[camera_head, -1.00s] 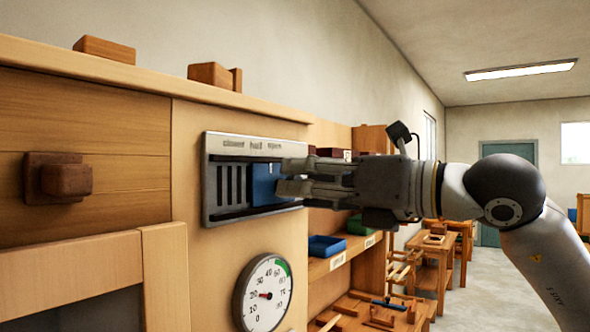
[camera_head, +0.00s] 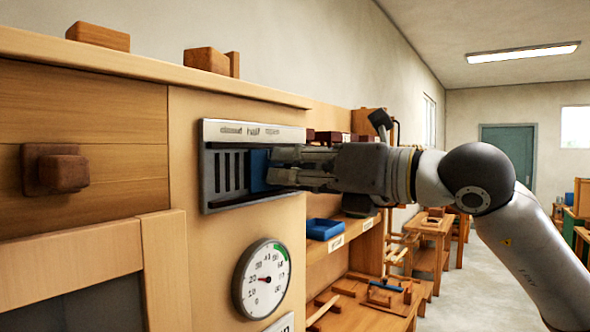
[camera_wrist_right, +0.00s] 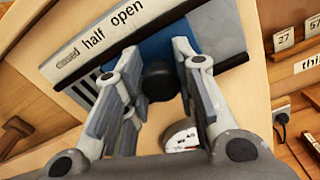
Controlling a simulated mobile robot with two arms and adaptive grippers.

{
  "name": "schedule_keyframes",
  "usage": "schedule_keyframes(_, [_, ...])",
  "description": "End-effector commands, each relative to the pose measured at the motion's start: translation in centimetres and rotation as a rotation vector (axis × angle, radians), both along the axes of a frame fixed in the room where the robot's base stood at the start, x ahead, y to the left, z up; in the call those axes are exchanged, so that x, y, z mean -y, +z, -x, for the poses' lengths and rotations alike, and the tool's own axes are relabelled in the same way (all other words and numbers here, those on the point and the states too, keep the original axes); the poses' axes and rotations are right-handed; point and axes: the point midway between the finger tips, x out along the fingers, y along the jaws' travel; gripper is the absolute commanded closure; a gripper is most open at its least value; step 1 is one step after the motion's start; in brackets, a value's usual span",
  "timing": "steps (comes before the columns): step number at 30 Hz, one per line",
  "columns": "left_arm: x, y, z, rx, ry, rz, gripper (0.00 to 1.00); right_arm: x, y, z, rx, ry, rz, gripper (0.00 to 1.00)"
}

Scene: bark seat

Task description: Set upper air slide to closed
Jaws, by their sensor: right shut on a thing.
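The upper air slide (camera_head: 258,172) is a blue plate in a grey slotted vent panel (camera_head: 208,177) on the wooden front. The panel's labels read closed, half, open from left to right. The plate sits toward the right part of the panel, with several dark slots uncovered to its left. My right gripper (camera_head: 272,167) is at the plate from the right. In the right wrist view, its fingers (camera_wrist_right: 160,85) are on both sides of the slide's black knob (camera_wrist_right: 159,79), shut on it, with the blue plate (camera_wrist_right: 150,47) behind. My left gripper is not in view.
A round gauge (camera_head: 263,280) is below the panel. A wooden knob (camera_head: 58,170) sticks out at left. Wooden blocks (camera_head: 207,60) stand on the top ledge. A blue tray (camera_head: 324,229) sits on a shelf behind. Open floor lies at right.

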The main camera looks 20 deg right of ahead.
Motion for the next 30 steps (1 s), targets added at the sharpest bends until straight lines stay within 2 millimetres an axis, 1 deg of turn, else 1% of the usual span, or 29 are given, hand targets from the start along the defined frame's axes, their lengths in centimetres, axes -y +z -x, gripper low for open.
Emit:
schedule_keyframes(5, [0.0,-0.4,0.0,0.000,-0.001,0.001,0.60,-0.4,-0.1,0.3,0.002,0.003,0.000,1.00])
schedule_keyframes(12, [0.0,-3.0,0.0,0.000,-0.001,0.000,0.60,-3.5,-0.4,2.7,0.005,0.007,0.001,1.00])
schedule_keyframes(17, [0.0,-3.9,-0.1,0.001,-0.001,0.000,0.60,-4.9,-0.2,3.9,0.002,0.004,0.001,1.00])
schedule_keyframes(21, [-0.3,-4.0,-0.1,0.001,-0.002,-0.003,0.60,-5.3,0.0,4.2,0.001,0.002,0.000,1.00])
schedule_keyframes(28, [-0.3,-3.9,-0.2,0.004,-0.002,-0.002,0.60,-5.3,0.0,4.2,-0.001,0.003,0.001,1.00])
schedule_keyframes(29, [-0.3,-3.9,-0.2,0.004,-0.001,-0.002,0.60,-5.3,0.0,4.2,-0.001,0.003,0.001,0.73])
schedule_keyframes(30, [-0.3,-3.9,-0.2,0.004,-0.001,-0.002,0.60,-5.3,0.0,4.2,-0.002,0.004,0.001,0.68])
